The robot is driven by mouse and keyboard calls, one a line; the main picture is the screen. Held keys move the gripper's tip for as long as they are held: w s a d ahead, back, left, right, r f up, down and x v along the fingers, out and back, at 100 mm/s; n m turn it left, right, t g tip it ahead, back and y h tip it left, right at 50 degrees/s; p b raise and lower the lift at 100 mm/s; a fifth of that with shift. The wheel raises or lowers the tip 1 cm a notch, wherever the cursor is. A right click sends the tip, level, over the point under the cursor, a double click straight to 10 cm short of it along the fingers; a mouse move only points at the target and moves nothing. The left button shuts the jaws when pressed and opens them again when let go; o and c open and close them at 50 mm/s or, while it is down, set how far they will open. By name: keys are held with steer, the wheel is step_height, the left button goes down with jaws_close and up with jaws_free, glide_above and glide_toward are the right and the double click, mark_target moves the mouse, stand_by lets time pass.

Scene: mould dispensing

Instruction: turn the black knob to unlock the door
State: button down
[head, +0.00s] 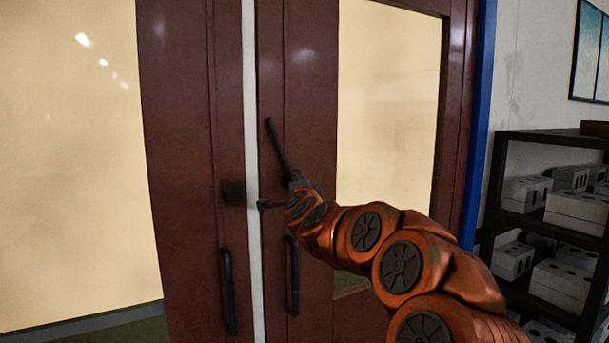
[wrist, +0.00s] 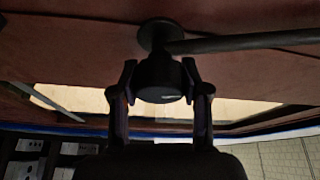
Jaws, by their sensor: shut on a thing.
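The black knob (wrist: 158,84) is a round cylinder with a pale mark on its face, in the middle of the wrist view. My gripper (wrist: 160,72) has its two fingers shut on the sides of the knob. A long black bar (wrist: 245,42) runs from behind the knob to the right there. In the head view, my gripper (head: 294,190) is at the right door leaf (head: 309,100) and hides the knob. The bar (head: 277,148) stands steeply up from there, tilted to the left. A small black fitting (head: 235,193) sits on the left leaf (head: 178,130).
Two black pull handles (head: 228,292) (head: 292,275) hang below, one on each leaf. A pale strip (head: 250,90) lies between the leaves. A dark shelf (head: 510,165) with several grey-white boxes stands at the right wall.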

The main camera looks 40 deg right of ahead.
steer(key=m+g+p, duration=0.1)
steer(key=m+p, duration=0.1)
steer(key=p, duration=0.1)
steer(key=shift+r+m+y, duration=0.15)
steer(key=shift+m+y, duration=0.25)
steer(key=shift+m+p, duration=0.5)
steer(key=shift+p, duration=0.3)
steer(key=shift+f, duration=0.25)
steer(key=c, duration=0.5)
jaws_free()
steer(key=shift+d, duration=0.1)
steer(key=shift+c, duration=0.2)
steer(key=v, duration=1.2)
steer(key=shift+r, duration=0.25)
